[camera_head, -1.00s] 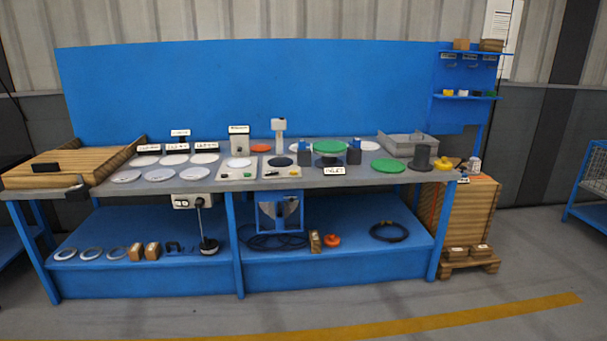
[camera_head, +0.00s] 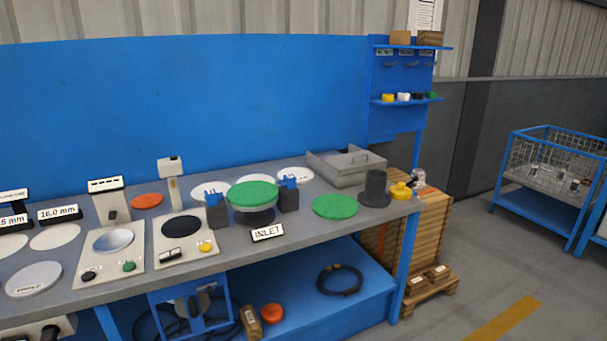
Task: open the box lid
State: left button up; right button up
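A grey metal box (camera_head: 347,175) sits at the back right of the workbench. A flat panel with a small handle shows on its top. I cannot tell at this size whether that panel is a closed lid. Neither of my grippers is in view, and nothing of my arms shows.
A flanged shell with a green cover (camera_head: 252,194) stands between two dark blocks behind the INLET sign (camera_head: 267,233). The floor at right is open, up to a wire cage (camera_head: 556,160).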

aim_at(362, 161)
jog(key=i+j+z, duration=0.8)
jog(key=i+j, duration=0.15)
jog(key=j, duration=0.1)
